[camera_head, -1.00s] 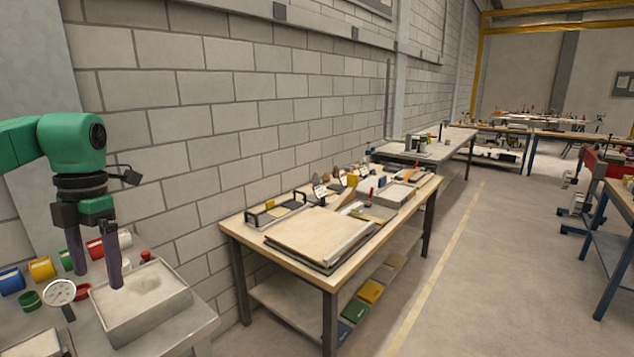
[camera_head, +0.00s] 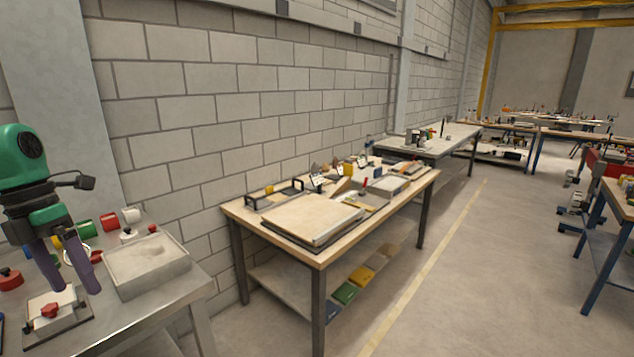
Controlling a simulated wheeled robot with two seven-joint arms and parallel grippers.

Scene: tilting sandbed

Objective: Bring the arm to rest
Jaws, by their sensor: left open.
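My left arm is green and comes in at the left edge. Its left gripper (camera_head: 78,287) points down with its two purple fingers apart and nothing seen between them. The fingertips are over the left bench, left of a grey sand tray (camera_head: 178,277) and close above a small plate fixture with a red knob (camera_head: 50,311). I cannot tell whether a finger touches anything. The sand in the tray has a shallow hollow. A dial gauge is partly hidden behind the fingers. My right gripper is not in view.
Several coloured cylinders, among them a red one (camera_head: 110,222), stand at the back of the metal bench (camera_head: 150,318). A wooden workbench (camera_head: 318,258) with a flat sand bed on top stands to the right, along the brick wall. The floor (camera_head: 450,290) right of it is clear.

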